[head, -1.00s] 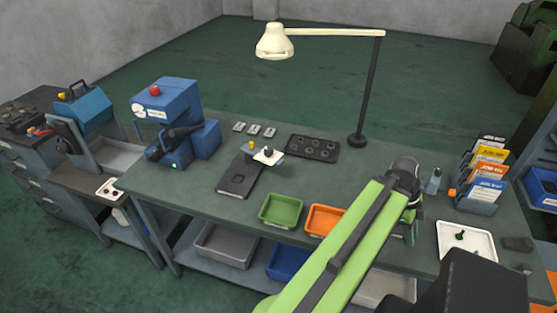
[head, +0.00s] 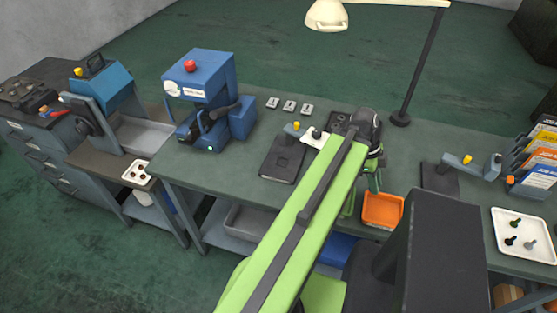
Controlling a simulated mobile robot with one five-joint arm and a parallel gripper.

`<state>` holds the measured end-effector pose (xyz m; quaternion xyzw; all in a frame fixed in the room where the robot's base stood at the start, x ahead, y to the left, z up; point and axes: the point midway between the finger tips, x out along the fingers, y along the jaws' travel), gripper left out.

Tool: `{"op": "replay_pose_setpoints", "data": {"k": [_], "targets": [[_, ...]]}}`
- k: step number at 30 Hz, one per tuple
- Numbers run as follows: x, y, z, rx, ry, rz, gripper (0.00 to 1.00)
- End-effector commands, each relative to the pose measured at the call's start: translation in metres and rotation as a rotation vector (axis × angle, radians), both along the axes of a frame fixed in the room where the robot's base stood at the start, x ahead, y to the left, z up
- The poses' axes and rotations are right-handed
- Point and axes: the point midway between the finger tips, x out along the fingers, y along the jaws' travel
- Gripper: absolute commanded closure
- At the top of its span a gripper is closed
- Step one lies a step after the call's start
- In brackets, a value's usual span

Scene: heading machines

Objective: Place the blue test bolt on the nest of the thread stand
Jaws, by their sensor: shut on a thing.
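My gripper (head: 374,181) hangs from the dark wrist at the arm's end, above the middle of the bench. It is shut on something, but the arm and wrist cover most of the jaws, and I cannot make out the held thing. No blue bolt shows clearly. Two fixtures could be the thread stand. One, left of my gripper, has a dark base plate (head: 283,164) with a white top and yellow knob, partly behind my arm. The other, to the right, has a dark plate (head: 438,181) and a grey arm with a yellow knob. I cannot see a nest clearly.
An orange bin (head: 383,210) sits below my gripper at the front edge. A lamp post (head: 425,60) stands behind. A blue machine (head: 203,87) stands left, beside several small grey blocks (head: 290,107).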

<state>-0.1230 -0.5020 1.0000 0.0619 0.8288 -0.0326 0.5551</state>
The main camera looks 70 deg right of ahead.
Motion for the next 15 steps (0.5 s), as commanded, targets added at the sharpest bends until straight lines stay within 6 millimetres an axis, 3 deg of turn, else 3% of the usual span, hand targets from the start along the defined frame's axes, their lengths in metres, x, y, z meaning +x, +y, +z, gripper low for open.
{"op": "replay_pose_setpoints", "data": {"k": [5,8,15], "targets": [[0.037,-0.016,0.007,-0.008,0.001,0.072,1.0],[0.081,-0.031,0.014,-0.015,0.001,0.152,1.0],[0.22,-0.063,0.032,-0.016,0.0,0.376,1.0]]}}
